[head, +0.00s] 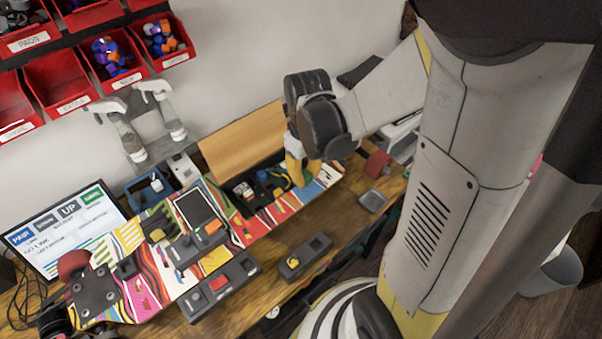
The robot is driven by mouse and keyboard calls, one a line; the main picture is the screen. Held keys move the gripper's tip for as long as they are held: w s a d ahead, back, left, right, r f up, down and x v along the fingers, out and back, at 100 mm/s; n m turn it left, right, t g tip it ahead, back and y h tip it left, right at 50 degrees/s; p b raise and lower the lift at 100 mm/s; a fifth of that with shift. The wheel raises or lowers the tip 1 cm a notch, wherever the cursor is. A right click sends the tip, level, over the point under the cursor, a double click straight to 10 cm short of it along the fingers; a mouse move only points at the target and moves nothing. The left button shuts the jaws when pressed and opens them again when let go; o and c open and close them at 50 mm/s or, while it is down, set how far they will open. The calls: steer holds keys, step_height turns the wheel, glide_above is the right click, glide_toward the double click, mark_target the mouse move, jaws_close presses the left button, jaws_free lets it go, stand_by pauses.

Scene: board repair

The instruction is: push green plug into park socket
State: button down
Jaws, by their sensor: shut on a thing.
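My gripper (298,178) points down with its yellow fingers at the right part of the open dark bay in the colourful skateboard deck (325,182). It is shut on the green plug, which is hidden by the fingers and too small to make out. The open bay (237,193) holds small blue, orange and green parts and wires. I cannot tell which part is the park socket, or whether the plug touches it.
A tilted wooden panel (243,142) stands behind the bay. A monitor (68,232) is at the left. A dark box with a red button (220,284) and a smaller one with a yellow button (302,257) lie in front. Red bins (62,78) hang on the wall.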

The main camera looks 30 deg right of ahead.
steer(key=b, duration=0.1)
glide_above(258, 205)
steer(key=s, duration=0.1)
steer(key=shift+s+a, duration=0.1)
steer(key=shift+a, duration=0.05)
stand_by(1.0)
steer(key=shift+f+b, duration=3.2)
steer(key=shift+f, duration=0.55)
steer(key=shift+f+b, duration=1.55)
steer(key=shift+f, duration=0.15)
stand_by(0.6)
